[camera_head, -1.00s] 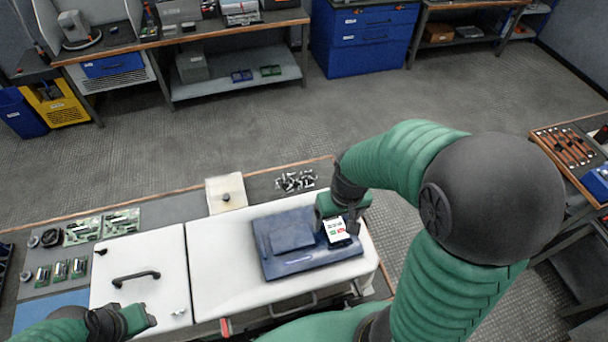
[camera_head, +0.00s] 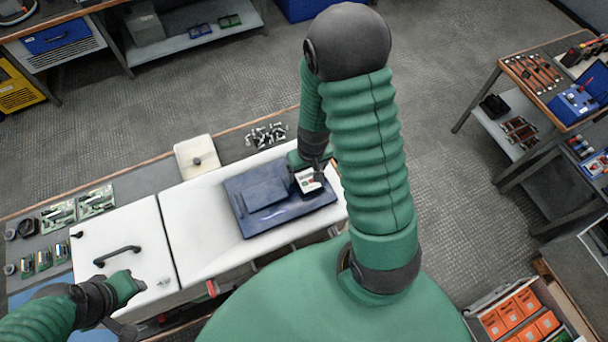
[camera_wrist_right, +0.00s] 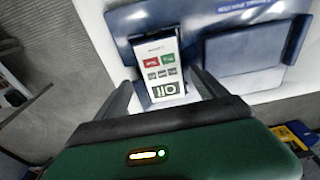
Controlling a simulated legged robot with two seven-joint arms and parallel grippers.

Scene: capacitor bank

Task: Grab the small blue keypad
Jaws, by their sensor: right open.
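The small keypad (camera_head: 308,180) has a white face with red and green keys and a dark edge. It sits at the right part of a dark blue panel (camera_head: 262,222) on the white cabinet top. In the right wrist view the keypad (camera_wrist_right: 157,62) lies ahead, between my right gripper's (camera_wrist_right: 162,92) two open fingers, its lower end near them. I cannot tell whether they touch it. In the head view my right gripper (camera_head: 312,163) is just above the keypad and partly covers it. My left gripper (camera_head: 138,286) is over the white lid at the left; its jaws are unclear.
A white lid with a black handle (camera_head: 117,256) lies left of the panel. A white block with a knob (camera_head: 197,158) and loose metal parts (camera_head: 266,136) are behind it. Green circuit boards (camera_head: 75,207) are at the left. A side table (camera_head: 548,85) stands right.

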